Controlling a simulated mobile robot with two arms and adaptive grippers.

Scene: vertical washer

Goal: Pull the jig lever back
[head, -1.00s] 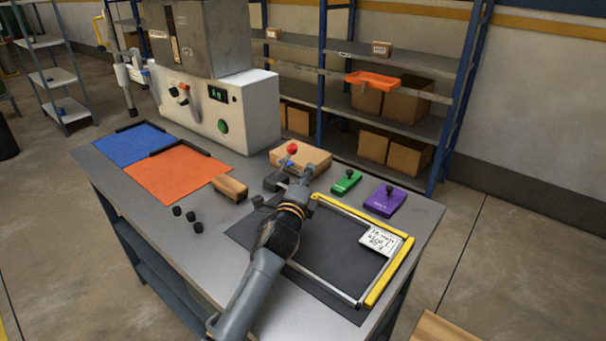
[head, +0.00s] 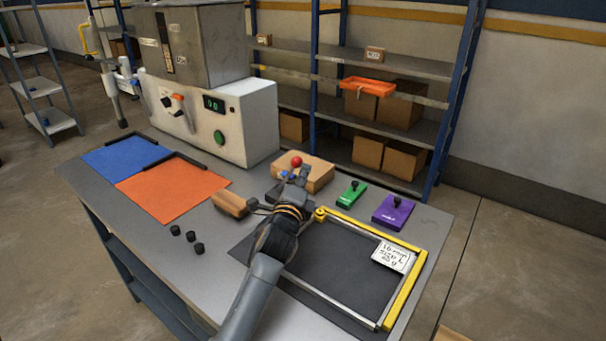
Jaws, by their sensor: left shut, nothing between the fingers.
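The wooden jig block (head: 319,174) stands near the back edge of the table, beyond my left gripper. A red ball knob (head: 296,161), which looks like the top of the jig lever, shows above the block. Small blue parts sit below it, and the lever's shaft is mostly hidden. My left gripper (head: 298,174) is shut and empty at the near side of the block, just below the knob in the picture. I cannot tell whether it touches the lever. My right gripper is not in view.
A yellow-edged frame with a label card (head: 393,256) lies right of my arm. A green piece (head: 352,193) and a purple piece (head: 393,211) lie behind it. A wooden block (head: 229,204), black pegs (head: 190,236) and an orange mat (head: 172,188) are left. A white machine (head: 240,130) stands behind.

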